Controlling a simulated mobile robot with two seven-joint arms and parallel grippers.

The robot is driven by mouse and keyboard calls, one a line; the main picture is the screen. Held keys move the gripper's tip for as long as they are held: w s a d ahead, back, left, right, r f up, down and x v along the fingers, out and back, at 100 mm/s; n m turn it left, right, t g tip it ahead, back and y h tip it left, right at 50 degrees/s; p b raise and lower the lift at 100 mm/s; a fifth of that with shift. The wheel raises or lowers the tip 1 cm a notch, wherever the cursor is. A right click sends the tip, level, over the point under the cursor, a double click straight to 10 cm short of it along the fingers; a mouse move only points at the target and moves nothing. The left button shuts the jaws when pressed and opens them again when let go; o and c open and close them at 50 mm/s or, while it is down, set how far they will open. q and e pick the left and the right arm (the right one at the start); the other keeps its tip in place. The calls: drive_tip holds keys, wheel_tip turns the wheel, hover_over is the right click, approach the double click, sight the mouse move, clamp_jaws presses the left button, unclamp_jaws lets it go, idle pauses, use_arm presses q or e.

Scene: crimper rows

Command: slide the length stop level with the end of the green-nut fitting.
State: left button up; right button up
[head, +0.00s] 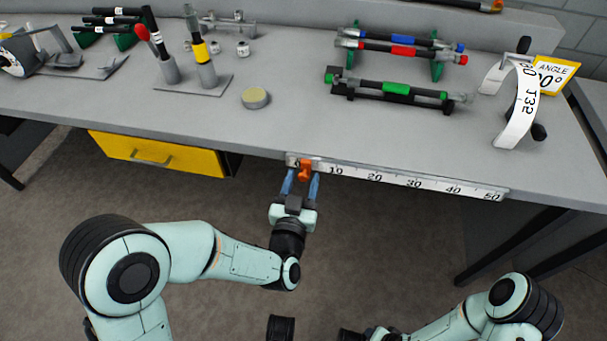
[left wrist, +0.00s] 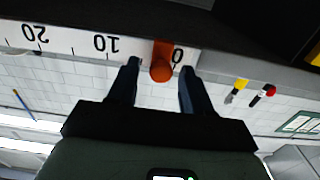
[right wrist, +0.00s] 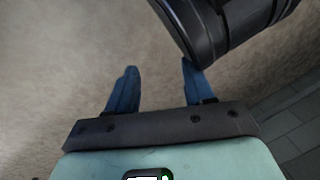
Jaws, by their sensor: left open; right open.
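The length stop is a small orange slider (head: 304,170) on the white ruler (head: 405,180) along the bench's front edge, near the ruler's zero end. My left gripper (head: 301,176) is open, its blue fingers on either side of the stop. In the left wrist view the stop (left wrist: 162,62) shows between the fingertips, with gaps on both sides. A dark hose with a green band (head: 397,88) lies on a black holder on the bench; it seems to be the green-nut fitting's assembly. My right gripper (right wrist: 158,68) is open and empty over the floor.
Hoses with a red band (head: 403,52) and a blue band (head: 405,40) lie behind the green one. An angle gauge (head: 517,100) stands at the right. A round yellow-topped puck (head: 255,97) sits left of the hoses. The bench front between is clear.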

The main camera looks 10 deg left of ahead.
sight(303, 178)
use_arm(q)
drive_tip(key=s+p, duration=0.1)
drive_tip(key=s, duration=0.3)
drive_tip(key=shift+s+r, duration=0.15)
drive_tip(key=shift+s, duration=0.05)
drive_tip(key=shift+s+p, duration=0.5)
drive_tip(key=shift+s, duration=0.05)
use_arm(e)
drive_tip(key=r, duration=0.1)
drive_tip(key=w+r, duration=0.1)
drive_tip(key=a+r, duration=0.1)
drive_tip(key=shift+w+r+t, duration=0.2)
drive_tip(key=shift+t, duration=0.2)
use_arm(q)
drive_tip(key=shift+f, duration=0.2)
